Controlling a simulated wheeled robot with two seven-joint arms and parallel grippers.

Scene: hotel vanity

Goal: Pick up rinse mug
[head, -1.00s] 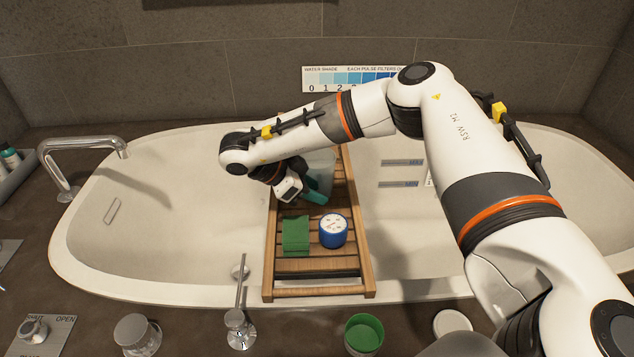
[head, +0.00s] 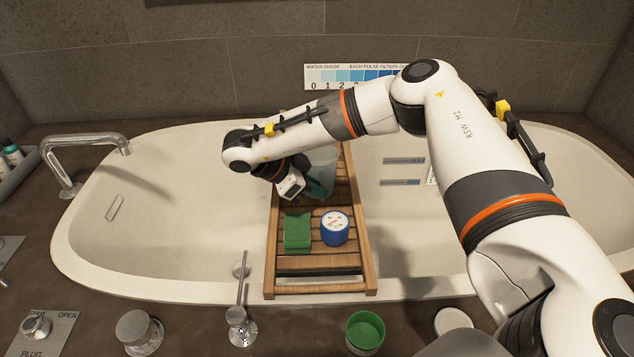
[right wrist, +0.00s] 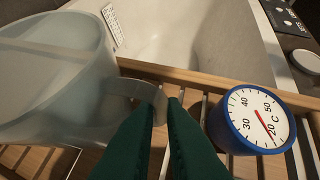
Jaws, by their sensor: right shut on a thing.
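The rinse mug (right wrist: 50,75) is a translucent grey mug with a handle on its right side in the right wrist view. In the head view the mug (head: 322,172) is at the far part of the wooden bath tray (head: 318,287), partly hidden by my right arm. My right gripper (right wrist: 172,103) has dark green fingers, shut on the mug's handle. I cannot tell whether the mug's base touches the tray. My left gripper is not in view.
A green sponge (head: 298,232) and a blue round thermometer (head: 335,228) sit on the tray, close to my right gripper. The tray spans the white bathtub (head: 190,220). A tap (head: 85,150) stands at left. A green-topped cup (head: 365,331) stands on the front counter.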

